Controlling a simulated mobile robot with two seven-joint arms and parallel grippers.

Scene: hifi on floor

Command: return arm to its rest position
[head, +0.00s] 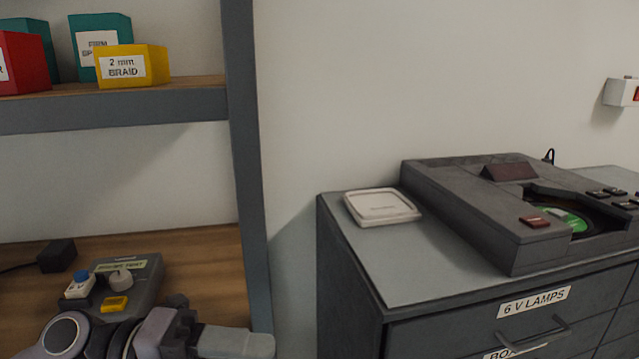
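A dark grey hifi unit (470,208) sits on top of a grey drawer cabinet at the right. A green-labelled disc (568,220) lies in its round well, partly hidden by the unit's front edge. A red-brown button (535,221) is on its near corner and several dark keys (608,192) are at its right. I cannot make out a tonearm on it. My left gripper (236,343) is at the bottom left, in front of the wooden shelf and far from the hifi; its fingers are seen side-on, so its opening is unclear. My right gripper is out of view.
A white square case (381,207) lies on the cabinet (345,262) left of the hifi. A shelf post (246,180) stands beside my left gripper. A control box (135,278) with knobs sits on the lower shelf; coloured boxes (132,66) are above. A white wall box (619,92) is at right.

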